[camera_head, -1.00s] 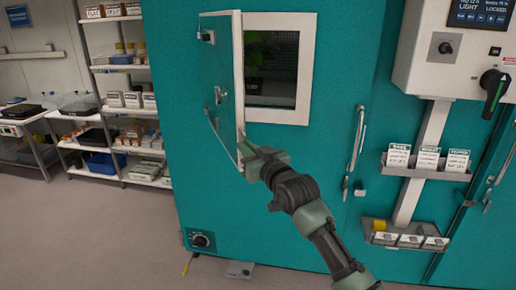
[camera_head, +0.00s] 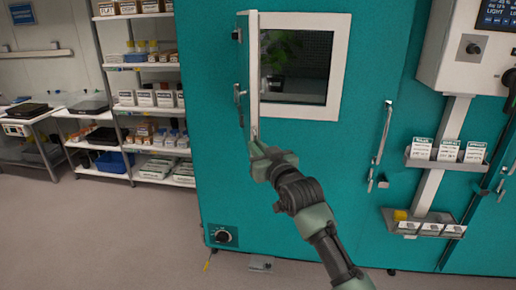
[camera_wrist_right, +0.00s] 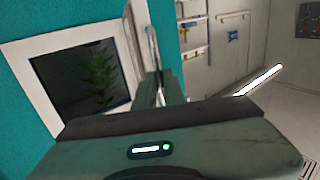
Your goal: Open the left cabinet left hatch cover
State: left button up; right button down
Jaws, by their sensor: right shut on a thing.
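The left hatch cover (camera_head: 253,75) is a white panel standing out from the teal cabinet (camera_head: 225,165) at the left side of its window opening (camera_head: 340,75). The head view shows it almost edge-on, with latch fittings on its left side. The dark opening behind it is uncovered and a plant shows inside. My right gripper (camera_head: 257,148) is shut on the cover's lower end. In the right wrist view the window opening (camera_wrist_right: 30,55) is at the left, with the cover's thin edge (camera_wrist_right: 133,45) beside it. My left gripper is out of view.
A long door handle (camera_head: 384,135) is on the cabinet front, right of my arm. A card rack (camera_head: 445,163) and a control box (camera_head: 455,60) are farther right. Shelves (camera_head: 150,99) stand at the left. A small pedal (camera_head: 261,264) lies on the floor.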

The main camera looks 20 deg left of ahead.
jog(key=shift+r, duration=0.5)
jog(key=c, duration=1.6)
grip_release()
jog(key=shift+o, duration=0.4)
jog(key=shift+w+a+f, duration=0.2)
jog(key=shift+f, duration=0.15)
jog(key=b+v, duration=0.2)
jog(key=v, duration=0.6)
jog(key=shift+b, duration=0.3)
jog(key=shift+w, duration=0.1)
